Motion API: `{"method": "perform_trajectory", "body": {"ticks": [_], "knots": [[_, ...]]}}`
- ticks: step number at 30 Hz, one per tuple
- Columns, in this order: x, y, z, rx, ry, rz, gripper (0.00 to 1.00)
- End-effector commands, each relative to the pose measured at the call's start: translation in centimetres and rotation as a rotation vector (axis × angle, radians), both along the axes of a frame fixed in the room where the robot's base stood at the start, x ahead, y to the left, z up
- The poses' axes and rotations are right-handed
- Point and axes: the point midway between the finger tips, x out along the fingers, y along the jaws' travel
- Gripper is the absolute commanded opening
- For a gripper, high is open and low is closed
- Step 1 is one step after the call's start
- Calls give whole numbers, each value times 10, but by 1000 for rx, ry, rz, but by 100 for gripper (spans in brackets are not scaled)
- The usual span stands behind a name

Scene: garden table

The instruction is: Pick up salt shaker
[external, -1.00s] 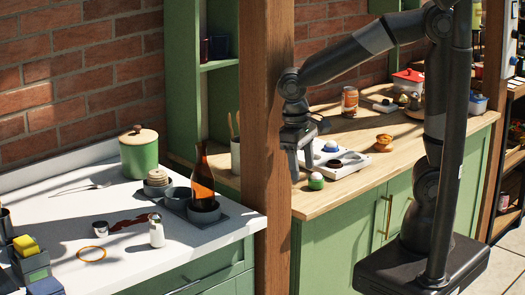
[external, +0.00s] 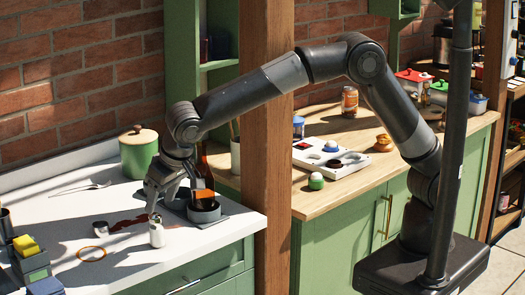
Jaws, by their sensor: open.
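The salt shaker (external: 157,233), a small white bottle with a greyish top, stands upright on the white counter near its front edge. My gripper (external: 156,207) is open, pointing down, with its fingers at or just above the shaker's top. In this view I cannot tell whether the fingers are around the shaker or slightly behind it, or whether they touch it.
A brown bottle (external: 205,172) and dark bowls (external: 203,211) on a grey tray stand close to the right of my gripper. A green canister (external: 138,158) is behind. A small cup (external: 101,229) and an orange ring (external: 91,254) lie left. A wooden post (external: 270,150) stands right.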

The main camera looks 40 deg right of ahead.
Motion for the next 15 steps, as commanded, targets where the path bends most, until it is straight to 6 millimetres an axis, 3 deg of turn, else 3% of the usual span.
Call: {"method": "perform_trajectory", "body": {"ticks": [6, 15], "knots": [[13, 2, -34, -4, 3, 0, 59], [24, 2, -59, -4, 3, -1, 59]]}}
